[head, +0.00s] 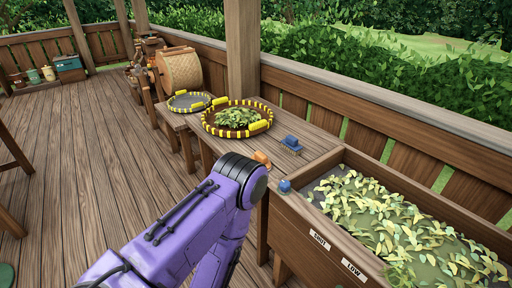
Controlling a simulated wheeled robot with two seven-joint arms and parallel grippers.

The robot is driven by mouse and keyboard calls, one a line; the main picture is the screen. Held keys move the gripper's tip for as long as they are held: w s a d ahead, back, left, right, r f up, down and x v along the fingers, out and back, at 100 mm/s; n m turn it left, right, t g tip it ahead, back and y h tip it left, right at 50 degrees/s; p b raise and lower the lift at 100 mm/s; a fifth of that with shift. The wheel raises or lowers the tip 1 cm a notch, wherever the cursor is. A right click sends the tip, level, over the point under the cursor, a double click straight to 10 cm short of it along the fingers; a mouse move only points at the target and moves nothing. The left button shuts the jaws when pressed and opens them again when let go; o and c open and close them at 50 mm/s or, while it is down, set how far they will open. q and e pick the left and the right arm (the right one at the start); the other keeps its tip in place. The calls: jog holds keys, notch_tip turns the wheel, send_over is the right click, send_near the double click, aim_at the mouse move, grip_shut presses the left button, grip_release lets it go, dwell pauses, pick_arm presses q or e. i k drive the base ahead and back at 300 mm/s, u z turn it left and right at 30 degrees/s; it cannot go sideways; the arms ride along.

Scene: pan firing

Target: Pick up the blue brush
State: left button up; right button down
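The blue brush (291,143) lies on the wooden side table (318,141), between the pan of leaves and the wooden trough. Its blue back is up and paler bristles show below it. A purple arm of mine reaches in from the bottom edge and bends in front of the table, apart from the brush in the picture. Neither gripper shows, so I cannot see whether they are open or shut. Nothing is seen holding the brush.
A yellow-and-black rimmed pan (237,118) holds leaves, with an emptier similar tray (188,101) behind it. An orange object (261,158) lies at the table's front edge. The wooden trough (330,226) of leaves, with a blue knob (285,186), stands right. Floor at left is clear.

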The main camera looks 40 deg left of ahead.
aim_at(290, 143)
jog(key=u, duration=3)
jog(key=i, duration=1.95)
jog(key=z, duration=3.25)
